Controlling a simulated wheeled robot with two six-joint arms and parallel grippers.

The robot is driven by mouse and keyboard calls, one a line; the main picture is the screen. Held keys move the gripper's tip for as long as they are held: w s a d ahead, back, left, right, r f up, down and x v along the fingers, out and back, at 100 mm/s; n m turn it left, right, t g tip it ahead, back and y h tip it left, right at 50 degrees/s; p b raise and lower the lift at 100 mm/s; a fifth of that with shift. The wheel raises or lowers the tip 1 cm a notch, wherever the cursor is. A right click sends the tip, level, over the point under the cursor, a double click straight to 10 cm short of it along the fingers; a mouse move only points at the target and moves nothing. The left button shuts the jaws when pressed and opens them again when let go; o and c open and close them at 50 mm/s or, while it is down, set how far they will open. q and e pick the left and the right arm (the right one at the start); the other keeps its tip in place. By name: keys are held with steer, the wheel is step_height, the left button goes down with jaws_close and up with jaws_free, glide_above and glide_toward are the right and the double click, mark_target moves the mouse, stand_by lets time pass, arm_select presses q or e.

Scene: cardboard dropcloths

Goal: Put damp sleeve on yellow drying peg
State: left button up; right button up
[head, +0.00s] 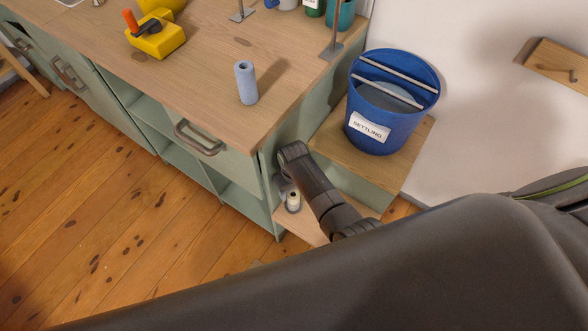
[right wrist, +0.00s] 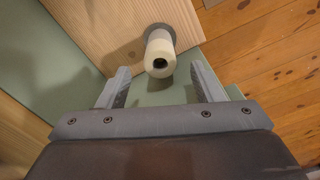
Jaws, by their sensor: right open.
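A cream sleeve (head: 293,201), which may be the damp one, stands upright on the low wooden shelf. In the right wrist view the sleeve (right wrist: 161,48) points its hollow end at the camera, with a dark grey round base behind it. My right gripper (right wrist: 160,78) is open and empty, its fingers toward either side of the sleeve's end; I cannot tell the remaining distance. A blue-grey sleeve (head: 246,83) stands on the counter. Metal posts on square bases, one at the counter's right edge (head: 334,45), are cut off above; no yellow peg is identifiable. My left gripper is out of view.
A blue bucket labelled SETTLING (head: 380,105) stands on a wooden ledge right of the counter (head: 205,65). Green drawers and open cubbies lie below. The counter's front middle is clear.

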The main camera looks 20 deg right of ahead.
step_height(320, 180, up, 10)
steer(key=p, duration=0.2)
steer(key=shift+r, duration=0.15)
stand_by(0.7)
